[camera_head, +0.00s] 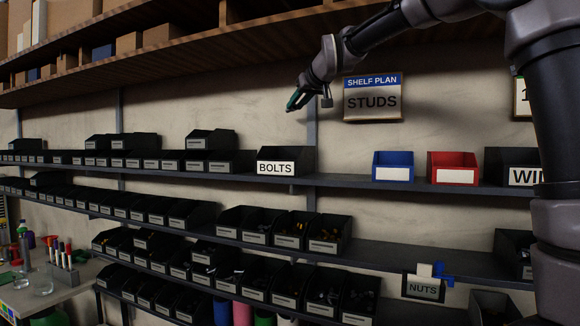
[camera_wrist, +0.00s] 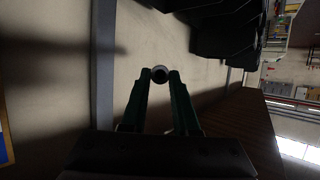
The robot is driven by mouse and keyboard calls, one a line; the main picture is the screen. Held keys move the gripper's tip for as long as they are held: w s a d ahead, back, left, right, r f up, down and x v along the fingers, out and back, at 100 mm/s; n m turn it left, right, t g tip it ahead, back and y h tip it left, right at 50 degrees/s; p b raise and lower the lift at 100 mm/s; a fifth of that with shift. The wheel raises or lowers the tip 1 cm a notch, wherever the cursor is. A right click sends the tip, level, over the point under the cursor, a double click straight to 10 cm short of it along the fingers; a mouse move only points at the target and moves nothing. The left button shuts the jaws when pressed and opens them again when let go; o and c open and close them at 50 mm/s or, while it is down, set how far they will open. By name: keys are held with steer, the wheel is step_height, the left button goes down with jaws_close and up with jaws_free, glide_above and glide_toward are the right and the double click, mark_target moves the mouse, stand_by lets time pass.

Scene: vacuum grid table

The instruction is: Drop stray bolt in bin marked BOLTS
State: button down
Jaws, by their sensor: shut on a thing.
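My gripper (camera_head: 293,103) is high in front of the wall, above the black bin marked BOLTS (camera_head: 275,168) and clear of it. In the wrist view its green fingers (camera_wrist: 160,78) are shut on a small, round-ended grey thing, seemingly the bolt (camera_wrist: 160,73). The bolt is too small to make out in the head view. The BOLTS bin stands on the upper dark shelf, its white label facing out. Its inside is hidden from the head camera. Dark bins (camera_wrist: 222,32) show at the top of the wrist view; I cannot tell which is BOLTS.
A blue bin (camera_head: 393,160) and a red bin (camera_head: 452,161) with blank labels stand right of BOLTS. A STUDS sign (camera_head: 373,100) hangs on the wall right of my gripper. A wooden shelf (camera_head: 150,55) runs above. A NUTS label (camera_head: 424,288) hangs lower right.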

steer(key=shift+f, duration=2.95)
steer(key=c, duration=0.6)
jaws_free()
steer(key=v, duration=1.1)
steer(key=s+d+f+m+g+h, duration=0.4)
steer(key=s+d+f+m, duration=0.6)
steer(key=s+d+f, duration=1)
steer(key=s+d, duration=0.3)
steer(key=s, duration=0.2)
steer(key=shift+f+g, duration=0.4)
